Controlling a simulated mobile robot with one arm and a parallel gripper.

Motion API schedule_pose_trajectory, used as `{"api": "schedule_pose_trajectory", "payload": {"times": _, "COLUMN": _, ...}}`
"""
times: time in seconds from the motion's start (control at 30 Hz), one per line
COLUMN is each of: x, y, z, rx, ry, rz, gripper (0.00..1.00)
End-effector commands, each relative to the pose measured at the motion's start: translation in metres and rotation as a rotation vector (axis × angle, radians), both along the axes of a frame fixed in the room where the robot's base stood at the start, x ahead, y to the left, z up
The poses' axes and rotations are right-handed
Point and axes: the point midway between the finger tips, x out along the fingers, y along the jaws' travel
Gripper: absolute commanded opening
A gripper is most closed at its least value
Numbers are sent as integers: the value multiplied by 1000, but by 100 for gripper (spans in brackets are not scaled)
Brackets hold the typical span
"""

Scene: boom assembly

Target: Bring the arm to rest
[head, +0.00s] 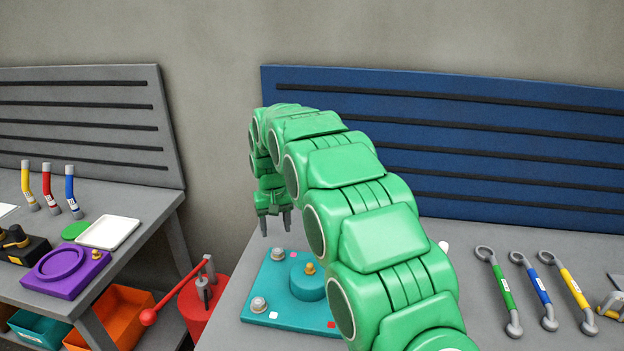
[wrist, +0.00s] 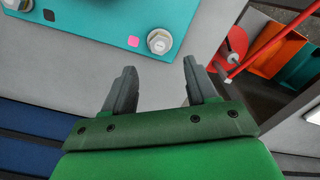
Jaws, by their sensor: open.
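My green arm reaches out from the lower right in the head view and bends down at its far end. My gripper (head: 275,222) hangs over the grey table near the back left of the teal plate. In the wrist view my gripper (wrist: 158,82) is open, its two dark fingers apart with nothing between them. The teal plate (head: 258,318) carries a raised round boss, bolts and small coloured squares. In the wrist view the teal plate (wrist: 110,22) lies beyond the fingertips. My arm hides part of the plate's right side in the head view.
Green, blue and yellow wrenches (head: 540,290) lie on the table at the right. A blue slatted panel (head: 500,150) stands behind. At the left, another bench holds a purple fixture (head: 50,285) and a white tray (head: 107,232). A red drum with a lever (head: 200,300) stands between the benches.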

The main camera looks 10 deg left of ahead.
Motion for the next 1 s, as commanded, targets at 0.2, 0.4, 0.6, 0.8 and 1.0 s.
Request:
{"api": "schedule_pose_trajectory", "payload": {"times": 0.2, "x": -6, "y": -27, "z": 16, "rx": -3, "ry": 4, "rz": -27, "gripper": 57}}
{"api": "schedule_pose_trajectory", "payload": {"times": 0.4, "x": -25, "y": -74, "z": 42, "rx": -11, "ry": 15, "rz": -72, "gripper": 57}}
{"api": "schedule_pose_trajectory", "payload": {"times": 0.6, "x": -48, "y": -120, "z": 65, "rx": -17, "ry": 26, "rz": -118, "gripper": 57}}
{"api": "schedule_pose_trajectory", "payload": {"times": 0.8, "x": -77, "y": -164, "z": 84, "rx": -23, "ry": 37, "rz": -162, "gripper": 57}}
{"api": "schedule_pose_trajectory", "payload": {"times": 1.0, "x": -110, "y": -205, "z": 100, "rx": -27, "ry": 49, "rz": -207, "gripper": 57}}
